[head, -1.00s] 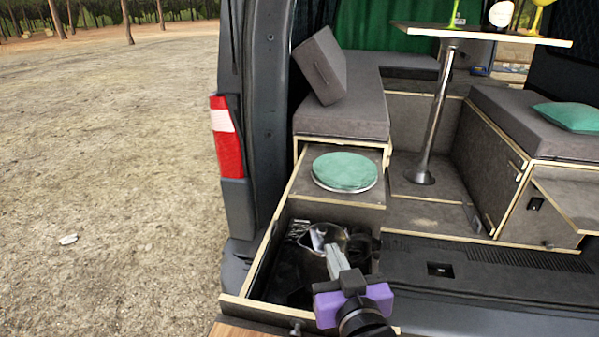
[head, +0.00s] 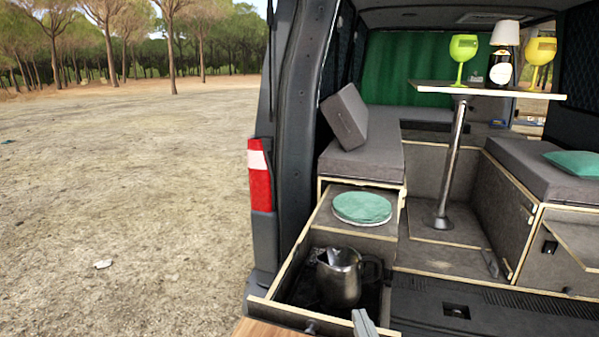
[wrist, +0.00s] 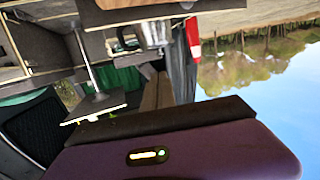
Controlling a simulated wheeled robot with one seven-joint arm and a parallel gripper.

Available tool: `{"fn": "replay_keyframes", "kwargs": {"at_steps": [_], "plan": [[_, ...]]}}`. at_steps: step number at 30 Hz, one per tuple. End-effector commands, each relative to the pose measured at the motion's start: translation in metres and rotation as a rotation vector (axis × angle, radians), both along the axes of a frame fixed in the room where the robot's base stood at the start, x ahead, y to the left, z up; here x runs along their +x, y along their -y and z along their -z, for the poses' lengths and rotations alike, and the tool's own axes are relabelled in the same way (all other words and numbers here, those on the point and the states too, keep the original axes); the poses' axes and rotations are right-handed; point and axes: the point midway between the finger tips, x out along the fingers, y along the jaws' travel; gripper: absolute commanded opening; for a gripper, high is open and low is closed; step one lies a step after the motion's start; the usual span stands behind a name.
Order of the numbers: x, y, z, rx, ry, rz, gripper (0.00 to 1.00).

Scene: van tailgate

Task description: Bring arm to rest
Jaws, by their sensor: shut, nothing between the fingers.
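My gripper (head: 363,322) shows only as a narrow grey tip at the bottom edge of the head view. It is shut and empty, in front of the open drawer (head: 275,310) at the van's tailgate. The rest of my arm is below the picture. A metal jug (head: 338,280) stands upright in the drawer, behind and apart from the gripper. The wrist view is tilted, nearly upside down, with my purple housing filling its lower part.
A plate with a green top (head: 362,208) lies on the surface behind the drawer. A table (head: 490,90) carries two goblets, a bottle and a lamp. Grey cushions (head: 365,160) line the left bench. Open ground lies left.

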Motion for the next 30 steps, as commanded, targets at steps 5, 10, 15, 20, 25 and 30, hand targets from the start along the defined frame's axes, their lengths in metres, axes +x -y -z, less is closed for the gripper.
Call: {"fn": "replay_keyframes", "kwargs": {"at_steps": [5,10,15,20,25,30], "plan": [[0.002,-0.006,-0.018,-0.010,0.073,-0.025,0.00],[-0.002,-0.011,-0.039,-0.004,0.157,-0.054,0.00],[-0.020,-0.011,-0.042,-0.001,0.225,-0.083,0.00],[-0.042,-0.006,-0.034,0.002,0.261,-0.098,0.00],[-0.076,0.004,-0.017,0.006,0.282,-0.105,0.00],[-0.129,0.022,0.009,0.011,0.282,-0.100,0.00]]}}
